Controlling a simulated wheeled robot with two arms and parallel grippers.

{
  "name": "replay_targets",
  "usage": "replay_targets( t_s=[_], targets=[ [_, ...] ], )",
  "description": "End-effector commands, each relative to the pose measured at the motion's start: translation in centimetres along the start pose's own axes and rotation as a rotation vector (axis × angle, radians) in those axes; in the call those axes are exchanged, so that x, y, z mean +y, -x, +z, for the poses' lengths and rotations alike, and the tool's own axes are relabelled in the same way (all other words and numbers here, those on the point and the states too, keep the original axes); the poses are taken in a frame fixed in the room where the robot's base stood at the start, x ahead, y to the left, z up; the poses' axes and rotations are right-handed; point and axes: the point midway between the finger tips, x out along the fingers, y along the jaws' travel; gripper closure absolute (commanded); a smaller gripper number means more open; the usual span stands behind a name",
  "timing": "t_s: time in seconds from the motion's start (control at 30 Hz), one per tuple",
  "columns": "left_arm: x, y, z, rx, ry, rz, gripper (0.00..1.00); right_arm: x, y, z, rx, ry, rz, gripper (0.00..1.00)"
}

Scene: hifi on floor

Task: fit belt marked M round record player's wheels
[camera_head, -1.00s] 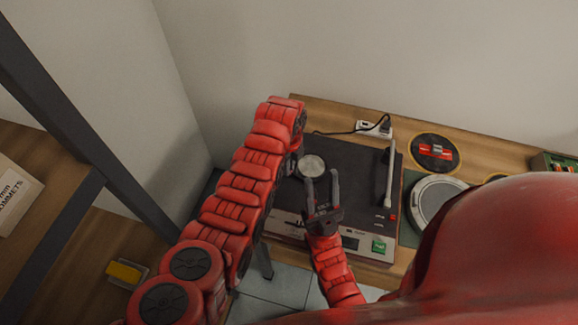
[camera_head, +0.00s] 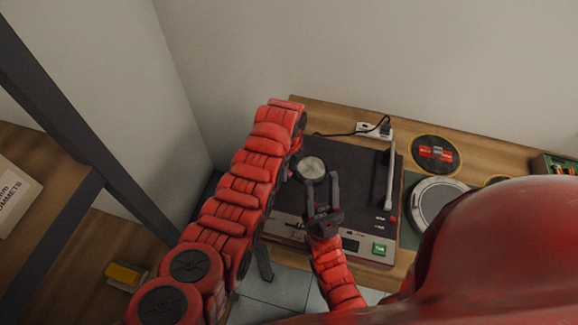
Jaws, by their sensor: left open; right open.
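The record player (camera_head: 355,165) is a dark deck with a silver front on the wooden bench. A round pale metal wheel (camera_head: 312,167) shows at its left. My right gripper (camera_head: 321,178) is open and empty over the deck, its two fingers pointing up the picture just below and beside the wheel. My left arm reaches over the player's left edge and bends down at its far end; its gripper is hidden behind the arm. I cannot make out a belt marked M or a second wheel.
A tonearm (camera_head: 388,180) stands on the deck's right. A round silver platter (camera_head: 437,202) lies right of the player. Behind it is a black disc (camera_head: 435,154) with a red and grey item. A power strip (camera_head: 375,130) sits at the back. A shelf post (camera_head: 130,200) stands left.

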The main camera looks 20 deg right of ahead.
Motion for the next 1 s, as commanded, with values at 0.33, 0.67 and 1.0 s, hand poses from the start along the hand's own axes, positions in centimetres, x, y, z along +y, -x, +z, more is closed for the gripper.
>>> replay_targets(
  t_s=[0.33,0.67,1.0],
  targets=[
    [-0.1,2.8,0.1,-0.002,0.001,-0.005,0.50,-0.1,1.1,0.2,0.000,0.000,0.000,0.55],
    [0.0,11.9,0.2,0.001,0.002,-0.001,0.50,0.0,-0.8,-0.1,0.000,0.000,0.000,0.55],
    [-0.1,16.3,0.2,0.000,0.001,-0.004,0.50,0.1,-1.6,-0.3,0.000,0.000,0.000,0.55]
  ],
)
